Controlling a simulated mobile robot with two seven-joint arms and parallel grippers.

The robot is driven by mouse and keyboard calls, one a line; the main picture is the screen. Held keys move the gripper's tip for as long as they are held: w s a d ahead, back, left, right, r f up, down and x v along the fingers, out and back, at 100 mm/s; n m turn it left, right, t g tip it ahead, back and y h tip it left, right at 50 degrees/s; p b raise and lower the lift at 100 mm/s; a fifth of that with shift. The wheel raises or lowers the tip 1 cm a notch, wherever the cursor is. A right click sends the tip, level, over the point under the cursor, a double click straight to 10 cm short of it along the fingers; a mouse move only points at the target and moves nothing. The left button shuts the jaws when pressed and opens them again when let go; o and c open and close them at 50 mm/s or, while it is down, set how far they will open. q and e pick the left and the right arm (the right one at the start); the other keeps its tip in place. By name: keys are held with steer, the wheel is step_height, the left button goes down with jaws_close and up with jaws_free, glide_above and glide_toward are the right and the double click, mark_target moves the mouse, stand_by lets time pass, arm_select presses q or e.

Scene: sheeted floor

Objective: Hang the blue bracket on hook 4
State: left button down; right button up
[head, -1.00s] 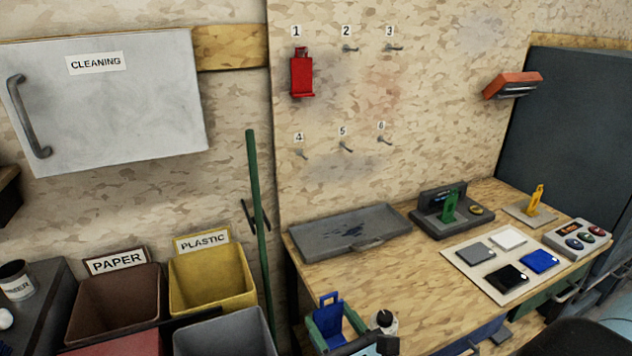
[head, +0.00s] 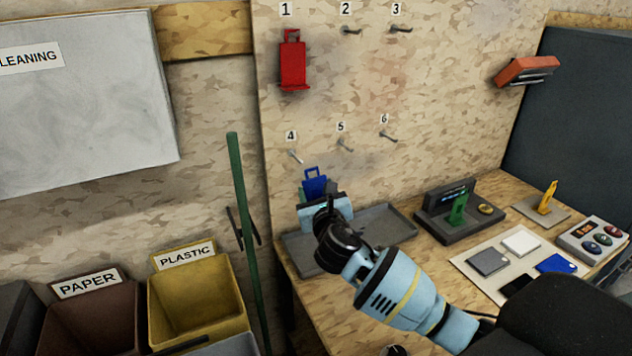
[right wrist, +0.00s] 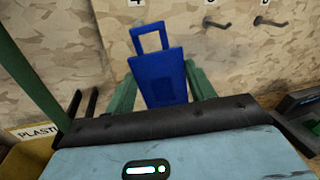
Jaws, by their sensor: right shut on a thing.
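The blue bracket (head: 314,181), a plate with a square loop on top, is upright in my right gripper (head: 318,192). It stands just below and slightly right of hook 4 (head: 295,157), which is bare on the wall board. In the right wrist view the bracket (right wrist: 160,78) sits between the green fingers, its loop (right wrist: 150,38) facing up. The label 4 (right wrist: 135,3) is cut off at the top edge there, and I cannot make out its hook. The gap between loop and hook is hard to judge. My left gripper is not in view.
A red bracket (head: 293,64) hangs on hook 1. Hooks 5 (head: 345,145) and 6 (head: 388,136) are bare, to the right. A grey tray (head: 385,232) lies on the bench below. A green pole (head: 240,210) stands at the left, near the yellow plastic bin (head: 195,300).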

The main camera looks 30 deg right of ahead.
steer(key=shift+w+d+r, duration=0.25)
steer(key=shift+r, duration=0.05)
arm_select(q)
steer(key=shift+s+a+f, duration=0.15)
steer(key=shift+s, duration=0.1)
arm_select(e)
steer(key=shift+r, duration=0.1)
